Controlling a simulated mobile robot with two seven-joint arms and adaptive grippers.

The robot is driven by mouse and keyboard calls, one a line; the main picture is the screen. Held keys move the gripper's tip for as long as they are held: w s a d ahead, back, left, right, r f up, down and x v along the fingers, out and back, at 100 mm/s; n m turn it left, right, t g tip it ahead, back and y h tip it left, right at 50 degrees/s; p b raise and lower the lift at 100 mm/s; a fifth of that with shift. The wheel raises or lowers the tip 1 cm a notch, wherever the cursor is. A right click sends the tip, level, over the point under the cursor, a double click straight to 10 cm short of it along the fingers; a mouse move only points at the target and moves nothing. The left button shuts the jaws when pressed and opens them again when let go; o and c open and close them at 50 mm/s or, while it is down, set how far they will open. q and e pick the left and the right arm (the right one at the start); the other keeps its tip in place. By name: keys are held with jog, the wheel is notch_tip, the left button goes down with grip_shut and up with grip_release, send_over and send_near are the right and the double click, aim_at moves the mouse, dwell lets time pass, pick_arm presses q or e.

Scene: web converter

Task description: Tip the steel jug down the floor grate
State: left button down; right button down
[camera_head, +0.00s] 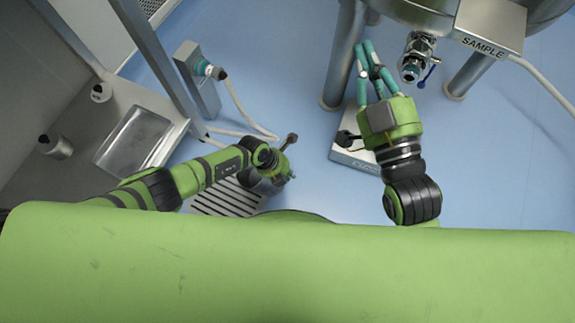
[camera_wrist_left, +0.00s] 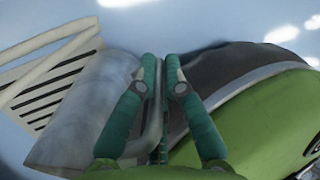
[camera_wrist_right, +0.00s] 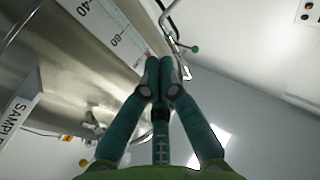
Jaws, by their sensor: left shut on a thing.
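The steel jug (camera_wrist_left: 82,112) shows in the left wrist view as a dull grey curved metal body beside the fingers. My left gripper (camera_wrist_left: 163,62) is shut on its thin upright handle. The jug's mouth and contents cannot be made out. The slotted floor grate (camera_wrist_left: 45,92) lies to the left of the jug in that view. In the head view the grate (camera_head: 226,198) is partly covered by my left forearm, and my left gripper (camera_head: 291,177) is low, to its right. My right gripper (camera_head: 364,46) is shut and empty near the steel vessel.
A steel vessel (camera_head: 497,22) on legs, with a valve (camera_head: 411,68) and a SAMPLE label, stands at the upper right. A small scale-like platform (camera_head: 350,158) lies below my right gripper. A post with a socket (camera_head: 197,80) and trailing hose stands left. Blue floor between is clear.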

jog(key=shift+s+a+r+n+t+y, duration=0.1)
jog(key=shift+s+r+t+y, duration=0.15)
jog(key=shift+r, duration=0.25)
jog(key=shift+s+a+r+n+t+y, duration=0.1)
jog(key=shift+s+a+r+t+y, duration=0.1)
jog(key=shift+r, duration=0.25)
jog(key=shift+s+a+r+n+t+y, duration=0.15)
jog(key=shift+r+t, duration=0.1)
jog(key=shift+r, duration=0.25)
pick_arm(q)
jog(key=shift+w+a+h+b, duration=0.1)
jog(key=shift+a+h+b, duration=0.15)
jog(key=shift+b, duration=0.25)
pick_arm(e)
jog(key=shift+s+a+r+t+y, duration=0.1)
jog(key=shift+s+r+t+y, duration=0.25)
jog(key=shift+r, duration=0.3)
jog(key=shift+s+r+t+y, duration=0.25)
jog(key=shift+s+r+y, duration=0.15)
jog(key=shift+r, duration=0.2)
pick_arm(q)
jog(key=shift+f, duration=0.1)
pick_arm(e)
jog(key=shift+s+r+n+t, duration=0.25)
jog(key=shift+s+r+t, duration=0.05)
jog(key=shift+r+t, duration=0.1)
